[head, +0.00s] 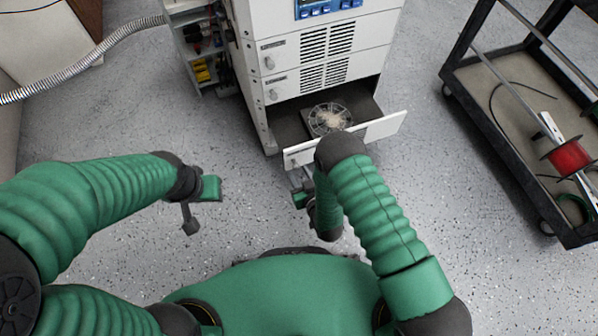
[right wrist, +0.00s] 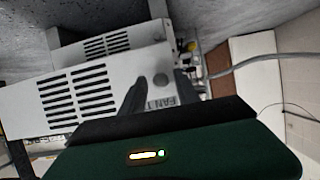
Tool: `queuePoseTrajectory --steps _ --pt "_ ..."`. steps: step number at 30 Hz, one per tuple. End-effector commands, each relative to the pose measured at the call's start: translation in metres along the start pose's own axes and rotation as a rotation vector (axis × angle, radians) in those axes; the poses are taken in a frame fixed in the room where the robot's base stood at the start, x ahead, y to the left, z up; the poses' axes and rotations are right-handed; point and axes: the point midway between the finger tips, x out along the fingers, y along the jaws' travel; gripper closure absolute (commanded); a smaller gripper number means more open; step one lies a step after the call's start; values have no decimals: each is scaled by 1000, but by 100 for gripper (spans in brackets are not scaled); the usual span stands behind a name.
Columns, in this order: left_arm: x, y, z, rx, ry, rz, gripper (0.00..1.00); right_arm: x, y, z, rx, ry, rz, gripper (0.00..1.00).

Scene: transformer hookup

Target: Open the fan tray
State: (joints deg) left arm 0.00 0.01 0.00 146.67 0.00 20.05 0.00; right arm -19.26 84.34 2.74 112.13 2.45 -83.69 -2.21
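The fan tray (head: 385,127) is a white-fronted drawer low in the cabinet, pulled out, with a round fan (head: 329,119) showing inside. In the right wrist view its front panel (right wrist: 30,112) has vent slots, an upside-down "FAN" label and a round grey knob (right wrist: 160,79). My right gripper (head: 302,188) is just in front of the left end of the tray front; my forearm hides part of it. In the wrist view its two dark fingers (right wrist: 160,92) are spread, with the knob between them and gaps showing. My left gripper (head: 198,208) is over bare floor, away from the tray; its finger gap is unclear.
The white cabinet (head: 283,58) has vented drawers above the tray and an open side compartment (head: 203,62) with coloured parts. A dark cart (head: 500,128) with a red cable spool (head: 569,157) stands at right. A grey hose (head: 85,63) runs at upper left. The speckled floor between is clear.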

Motion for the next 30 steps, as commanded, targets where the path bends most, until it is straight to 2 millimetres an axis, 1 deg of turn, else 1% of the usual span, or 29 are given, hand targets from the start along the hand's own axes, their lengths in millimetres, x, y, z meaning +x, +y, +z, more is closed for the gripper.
queuePoseTrajectory --steps 9,11,13,14,17,24,27,30 --pt "0 0 0 0 0 0 64 1 0 -2 0 5 1 56" --pt "-3 0 -1 0 0 0 64 -2 0 -3 0 4 1 56" --pt "-8 0 -2 0 0 0 64 -11 0 -4 0 2 1 56" --pt "-12 0 -3 0 0 0 64 -17 0 -5 0 2 1 56" --pt "-25 0 -6 0 0 0 64 -42 0 -6 0 -1 0 56" --pt "-54 0 -13 0 0 0 64 -114 0 -5 0 -4 0 56" --pt "-62 0 -15 0 0 0 64 -139 0 -3 0 -3 0 56" --pt "-67 0 -16 0 0 0 64 -156 0 -2 0 -1 0 56"
